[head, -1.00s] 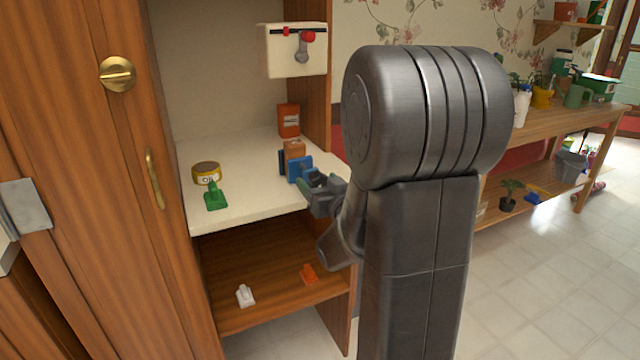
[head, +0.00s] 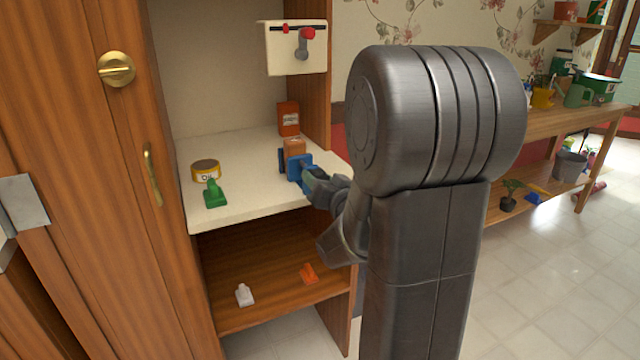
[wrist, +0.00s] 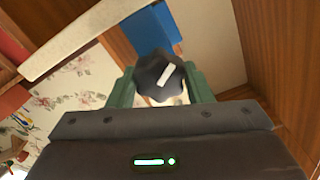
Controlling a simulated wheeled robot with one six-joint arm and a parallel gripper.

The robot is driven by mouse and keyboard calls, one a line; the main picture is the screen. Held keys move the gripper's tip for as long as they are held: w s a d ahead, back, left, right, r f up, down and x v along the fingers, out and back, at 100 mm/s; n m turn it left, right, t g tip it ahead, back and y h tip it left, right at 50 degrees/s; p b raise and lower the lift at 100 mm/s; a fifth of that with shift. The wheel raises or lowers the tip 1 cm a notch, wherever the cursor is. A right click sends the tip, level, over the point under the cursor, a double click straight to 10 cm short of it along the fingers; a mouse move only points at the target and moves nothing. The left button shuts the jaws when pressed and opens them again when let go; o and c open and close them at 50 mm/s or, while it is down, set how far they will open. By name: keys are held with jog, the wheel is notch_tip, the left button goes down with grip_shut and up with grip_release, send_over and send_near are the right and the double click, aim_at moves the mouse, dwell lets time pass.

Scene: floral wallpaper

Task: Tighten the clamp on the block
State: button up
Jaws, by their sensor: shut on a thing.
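The blue clamp (head: 304,161) sits on the cream shelf inside the wooden cabinet, around the orange-brown block (head: 294,147). In the wrist view, part of the clamp's blue body (wrist: 155,30) shows behind its dark faceted knob (wrist: 152,72), which has a slanted white mark. My gripper (wrist: 160,84) has its green fingers on both sides of the knob and is shut on it. In the head view, my gripper (head: 315,182) is at the near right side of the clamp and hides the knob. I cannot tell how tightly the clamp's jaws press the block.
A white box with a red-knobbed lever (head: 305,44) hangs above. The cabinet's right wall (head: 314,110) is close to the clamp.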

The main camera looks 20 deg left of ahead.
jog(key=shift+m, duration=0.5)
jog(key=o, duration=1)
jog(key=v, duration=1.3)
jog(key=shift+s+d+p, duration=0.25)
jog(key=shift+s+p, duration=0.05)
jog(key=shift+p, duration=0.05)
